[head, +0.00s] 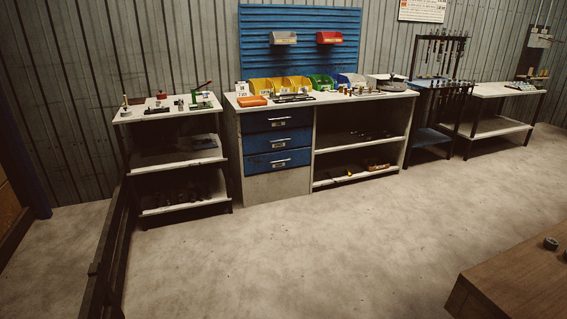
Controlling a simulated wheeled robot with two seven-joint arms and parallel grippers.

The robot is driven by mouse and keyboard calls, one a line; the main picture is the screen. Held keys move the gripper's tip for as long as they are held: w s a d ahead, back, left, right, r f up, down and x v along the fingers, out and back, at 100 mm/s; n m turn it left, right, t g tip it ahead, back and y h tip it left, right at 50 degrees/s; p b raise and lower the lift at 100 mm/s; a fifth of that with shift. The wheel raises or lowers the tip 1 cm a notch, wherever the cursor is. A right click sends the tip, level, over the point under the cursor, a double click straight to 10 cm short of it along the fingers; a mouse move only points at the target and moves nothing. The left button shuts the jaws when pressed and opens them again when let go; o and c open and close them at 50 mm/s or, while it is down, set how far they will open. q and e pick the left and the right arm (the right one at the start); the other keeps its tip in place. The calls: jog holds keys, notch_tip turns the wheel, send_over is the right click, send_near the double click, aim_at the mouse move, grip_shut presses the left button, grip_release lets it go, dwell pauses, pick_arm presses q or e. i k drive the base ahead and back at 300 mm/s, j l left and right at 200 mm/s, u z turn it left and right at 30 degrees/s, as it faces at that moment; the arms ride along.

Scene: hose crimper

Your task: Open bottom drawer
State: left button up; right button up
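The bottom drawer (277,163) is the lowest of three blue drawers in the left part of a white-topped workbench. It has a light bar handle and a small label, and its front looks flush with the bench, so it appears closed. The middle drawer (277,142) and the top drawer (277,120) above it also look closed. A plain pale panel (278,186) fills the space below the bottom drawer. Neither of my grippers shows in the head view.
Open floor (330,245) lies in front of the drawers. A shelf cart (182,207) stands left of the bench, with a dark rail (108,250) nearer. A wooden table (520,285) is at the lower right. Colored bins (297,84) sit on the bench top.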

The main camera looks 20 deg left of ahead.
aim_at(273, 153)
jog(key=i+j+u, duration=0.25)
jog(key=i, duration=0.15)
jog(key=i+u, duration=0.25)
jog(key=i, duration=0.2)
